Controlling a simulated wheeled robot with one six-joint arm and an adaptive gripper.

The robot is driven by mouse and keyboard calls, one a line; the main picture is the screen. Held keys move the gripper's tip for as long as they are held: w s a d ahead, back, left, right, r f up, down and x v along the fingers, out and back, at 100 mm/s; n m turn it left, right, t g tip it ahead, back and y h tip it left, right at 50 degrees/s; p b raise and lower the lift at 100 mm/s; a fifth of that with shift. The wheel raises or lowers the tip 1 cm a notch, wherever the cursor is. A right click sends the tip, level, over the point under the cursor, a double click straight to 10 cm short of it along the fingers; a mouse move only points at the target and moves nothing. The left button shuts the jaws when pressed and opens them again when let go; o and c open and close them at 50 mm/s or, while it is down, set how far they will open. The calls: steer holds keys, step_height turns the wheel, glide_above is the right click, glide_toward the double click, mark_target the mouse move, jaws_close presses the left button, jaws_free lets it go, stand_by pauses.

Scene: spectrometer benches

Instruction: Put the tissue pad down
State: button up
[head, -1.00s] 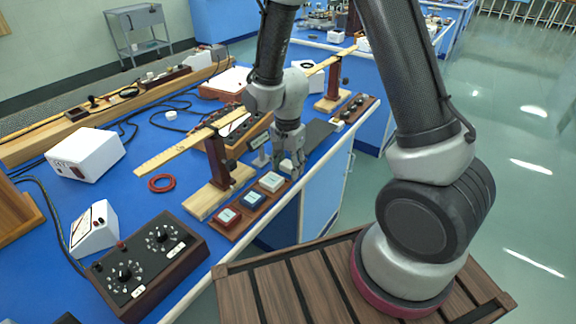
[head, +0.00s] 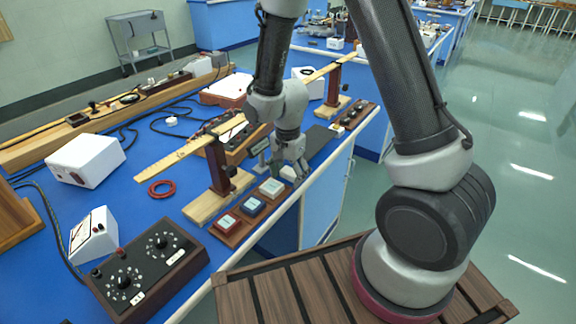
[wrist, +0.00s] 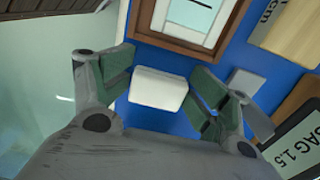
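The tissue pad (wrist: 158,88) is a small white block between my gripper's two green-lined fingers in the wrist view. In the head view the pad (head: 288,173) appears to lie on the blue bench top near its front edge, just past the end of the brown sample tray (head: 228,241). My gripper (head: 289,167) points down over it with its fingers spread. In the wrist view narrow gaps show between the pad and the fingers of my gripper (wrist: 162,85). The pad's underside is hidden.
The tray, also at the top of the wrist view (wrist: 217,42), holds red, blue and pale squares. A wooden stand (head: 219,167) carries a long ruler (head: 190,150). A black sign (wrist: 298,145) and a dark mat (head: 318,139) are close. The bench edge drops off nearby.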

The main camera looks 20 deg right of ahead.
mark_target(288, 173)
step_height(288, 173, up, 13)
steer(key=s+d+r+n+t, duration=0.1)
steer(key=s+d+r+n, duration=0.15)
steer(key=d+r, duration=0.3)
steer(key=s+d+r+n+t, duration=0.1)
steer(key=s+d+r+n, duration=0.1)
steer(key=s+d+r, duration=0.3)
steer(key=s+d+r+n+t, duration=0.1)
steer(key=s+d+r+n, duration=0.1)
steer(key=s, duration=0.3)
steer(key=s+d+r+n+t, duration=0.1)
steer(key=s+d+r+n, duration=0.2)
steer(key=s, duration=0.3)
steer(key=shift+r+n, duration=0.65)
steer(key=shift+r, duration=0.2)
steer(key=shift+d, duration=0.1)
